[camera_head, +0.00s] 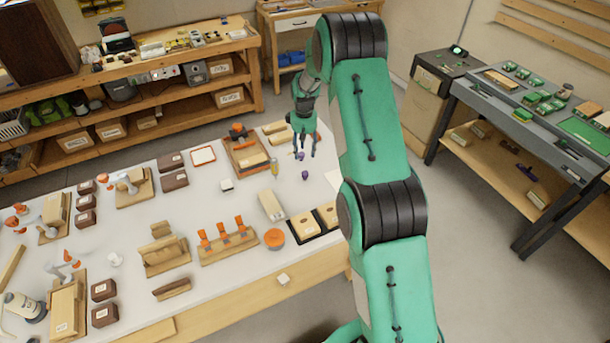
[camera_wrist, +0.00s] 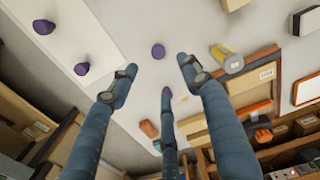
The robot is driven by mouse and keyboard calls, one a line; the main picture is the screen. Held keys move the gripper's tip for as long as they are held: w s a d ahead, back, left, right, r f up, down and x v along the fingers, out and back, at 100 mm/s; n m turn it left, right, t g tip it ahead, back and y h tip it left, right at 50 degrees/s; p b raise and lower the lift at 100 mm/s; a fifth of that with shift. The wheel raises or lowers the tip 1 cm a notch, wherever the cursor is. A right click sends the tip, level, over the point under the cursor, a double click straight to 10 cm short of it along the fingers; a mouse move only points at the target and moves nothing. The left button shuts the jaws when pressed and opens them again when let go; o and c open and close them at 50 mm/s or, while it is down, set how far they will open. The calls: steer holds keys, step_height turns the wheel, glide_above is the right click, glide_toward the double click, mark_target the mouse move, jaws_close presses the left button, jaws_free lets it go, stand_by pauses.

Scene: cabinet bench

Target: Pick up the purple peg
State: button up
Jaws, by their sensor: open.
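A small purple peg (camera_head: 305,175) stands on the white bench in the head view, just below my gripper (camera_head: 304,148). Another small purple piece (camera_head: 300,156) shows close by the fingertips. In the wrist view a purple peg (camera_wrist: 158,51) stands just beyond the gap between the two upper fingers of my gripper (camera_wrist: 158,72), apart from them. Two more purple pieces lie to the left, one nearer (camera_wrist: 82,69) and one at the upper left (camera_wrist: 44,27). Purple also shows at the middle finger's tip; I cannot tell whether they touch. My gripper is open and empty.
A yellow-and-grey cylinder (camera_wrist: 230,62) stands right of the fingers in the wrist view. A wooden tray with orange parts (camera_head: 247,155) is left of my gripper. Black-edged trays (camera_head: 305,225) sit at the bench's front right. Several wooden blocks and fixtures fill the left side.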

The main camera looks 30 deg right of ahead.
mark_target(305, 173)
steer(key=shift+w+d+f, duration=0.1)
steer(key=shift+d+f, duration=0.05)
steer(key=shift+f, duration=0.35)
steer(key=shift+w+d+f, duration=0.1)
steer(key=shift+d+f, duration=0.05)
steer(key=shift+f, duration=0.35)
steer(key=shift+f, duration=0.15)
steer(key=shift+f, duration=4.15)
steer(key=shift+f, duration=0.1)
steer(key=shift+f, duration=2.5)
steer(key=c, duration=1)
